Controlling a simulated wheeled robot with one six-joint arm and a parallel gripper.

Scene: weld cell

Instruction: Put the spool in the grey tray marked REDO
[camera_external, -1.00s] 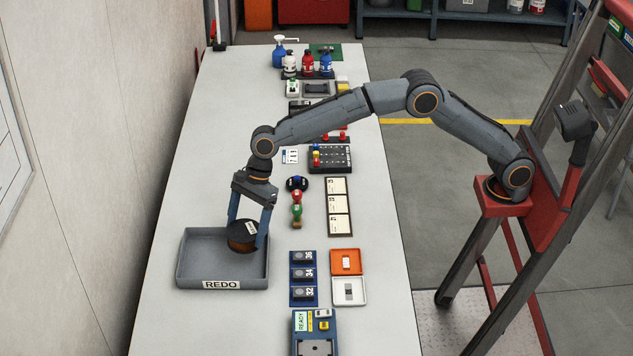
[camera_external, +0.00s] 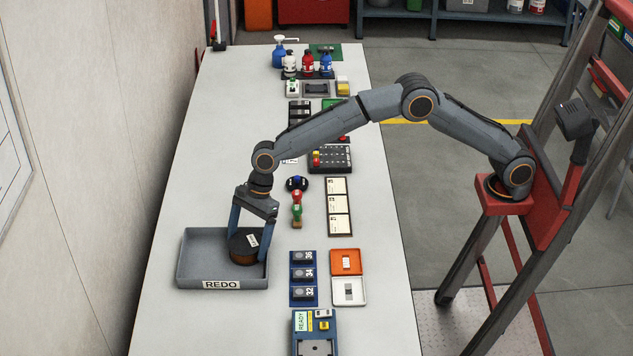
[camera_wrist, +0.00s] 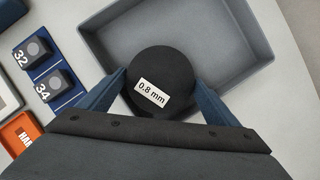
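The spool (camera_external: 245,246) is a dark round reel with a white label and a brown band on its side. It is inside the grey REDO tray (camera_external: 206,284), toward the right side and low to the floor; I cannot tell if it touches the floor. My gripper (camera_external: 249,238) points down over the tray, its blue fingers on opposite sides of the spool, apparently touching it. In the wrist view the spool (camera_wrist: 163,75) shows a "0.8 mm" label between the fingertips, within the tray walls (camera_wrist: 250,15).
Right of the tray stand a blue numbered rack (camera_external: 303,279), an orange dish (camera_external: 346,262), a white dish (camera_external: 349,291) and red and green-handled stamps (camera_external: 297,208). A wall runs along the left. The table left of and behind the tray is clear.

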